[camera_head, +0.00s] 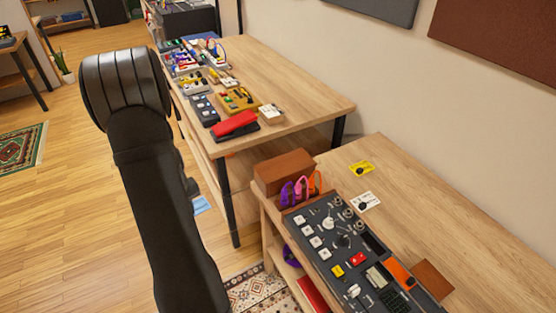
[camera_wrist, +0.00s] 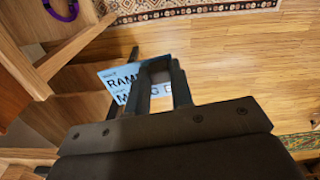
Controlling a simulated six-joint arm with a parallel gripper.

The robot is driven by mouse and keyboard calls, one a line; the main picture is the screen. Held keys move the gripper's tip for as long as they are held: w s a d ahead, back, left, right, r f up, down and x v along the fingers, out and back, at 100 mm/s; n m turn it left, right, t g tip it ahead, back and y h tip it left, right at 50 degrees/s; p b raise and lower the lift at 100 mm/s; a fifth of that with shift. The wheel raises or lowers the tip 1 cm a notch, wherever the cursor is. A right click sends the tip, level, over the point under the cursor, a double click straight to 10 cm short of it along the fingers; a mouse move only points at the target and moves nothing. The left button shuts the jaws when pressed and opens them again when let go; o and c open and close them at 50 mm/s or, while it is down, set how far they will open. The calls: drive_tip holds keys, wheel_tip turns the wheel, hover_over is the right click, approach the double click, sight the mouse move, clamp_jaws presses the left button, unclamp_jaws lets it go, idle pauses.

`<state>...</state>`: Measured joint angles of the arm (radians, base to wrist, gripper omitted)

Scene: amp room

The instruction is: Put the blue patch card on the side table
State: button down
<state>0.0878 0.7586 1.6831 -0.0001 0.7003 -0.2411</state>
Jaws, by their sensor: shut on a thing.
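The blue patch card (camera_wrist: 118,82) has dark lettering and sits between the fingers of my gripper (camera_wrist: 156,82) in the wrist view. My gripper is shut on it, and the fingers cover part of its face. In the head view a light blue edge of the card (camera_head: 202,205) shows just right of my dark arm, above the floor and left of a table leg. My gripper is mostly hidden behind the arm there. A wooden table (camera_head: 310,88) with pedals stands beyond, and another wooden table (camera_head: 430,205) stands at right. I cannot tell which is the side table.
The far table has a red pedal (camera_head: 235,123) and several small boxes along its left side; its right side is bare. A patterned rug (camera_head: 255,290) lies below.

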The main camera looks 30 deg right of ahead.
drive_tip(key=s+d+r+n, duration=0.2)
drive_tip(key=d+r+n, duration=0.2)
drive_tip(key=d, duration=0.7)
drive_tip(key=s+d+r+n, duration=0.1)
drive_tip(key=d+r+n, duration=0.25)
drive_tip(key=d, duration=0.75)
drive_tip(key=s+d+r+n, duration=0.2)
drive_tip(key=d+r+n, duration=0.2)
drive_tip(key=d, duration=0.7)
drive_tip(key=s+d+r+n, duration=0.4)
drive_tip(key=s+d, duration=0.3)
drive_tip(key=d, duration=0.3)
drive_tip(key=shift+s+r+n, duration=0.15)
drive_tip(key=shift+s+n, duration=0.05)
drive_tip(key=shift+n, duration=0.15)
drive_tip(key=w+a+f, duration=0.1)
drive_tip(key=w+f, duration=0.1)
drive_tip(key=w, duration=0.1)
drive_tip(key=w+a+f, duration=0.1)
drive_tip(key=w+f, duration=0.1)
drive_tip(key=w, duration=0.2)
drive_tip(key=w+a+f, duration=0.1)
drive_tip(key=w+f, duration=0.2)
drive_tip(key=w, duration=0.1)
drive_tip(key=shift+w+a+f, duration=0.1)
drive_tip(key=shift+a, duration=0.2)
wheel_tip(320, 180, down, 2)
drive_tip(key=shift+f, duration=0.75)
